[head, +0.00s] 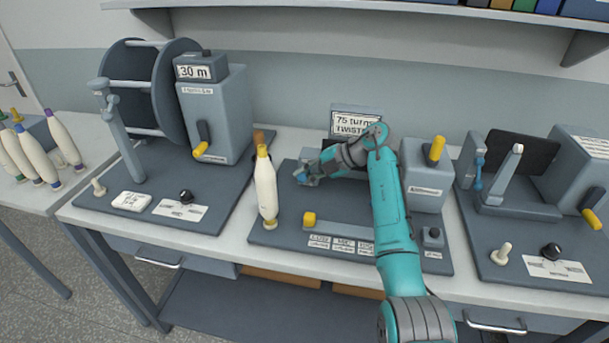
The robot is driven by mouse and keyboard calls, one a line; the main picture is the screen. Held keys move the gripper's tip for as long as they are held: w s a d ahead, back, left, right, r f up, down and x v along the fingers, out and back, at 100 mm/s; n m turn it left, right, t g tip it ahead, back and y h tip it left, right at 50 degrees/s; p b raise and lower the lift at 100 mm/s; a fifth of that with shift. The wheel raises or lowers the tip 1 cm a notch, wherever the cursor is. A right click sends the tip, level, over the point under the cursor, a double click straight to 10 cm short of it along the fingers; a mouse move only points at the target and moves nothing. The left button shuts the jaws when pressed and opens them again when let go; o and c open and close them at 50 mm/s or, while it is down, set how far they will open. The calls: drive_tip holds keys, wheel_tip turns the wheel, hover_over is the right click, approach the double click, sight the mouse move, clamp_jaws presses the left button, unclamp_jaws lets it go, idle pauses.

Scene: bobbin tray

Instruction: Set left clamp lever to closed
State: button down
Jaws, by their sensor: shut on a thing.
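The twist tester stands mid-bench, with a sign (355,122) reading "75 turns" at its back. My gripper (304,177) reaches from the right across the tester to its left side. It is shut at the left clamp, on what appears to be the left clamp lever. The fingers hide most of the lever, so I cannot tell its exact angle. The grey left clamp block (313,153) shows partly behind my gripper. The tester's right block (424,175) has an upright yellow handle (437,148).
A cream bobbin with a yellow tip (266,188) stands close left of my gripper. A yellow knob (309,218) sits at the front, beside a labelled strip (345,243). A reel device (215,115) stands left, another tester (515,211) right. A shelf (400,8) hangs above.

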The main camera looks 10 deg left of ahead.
drive_tip(key=c, duration=1.2)
unclamp_jaws()
drive_tip(key=v, duration=1.2)
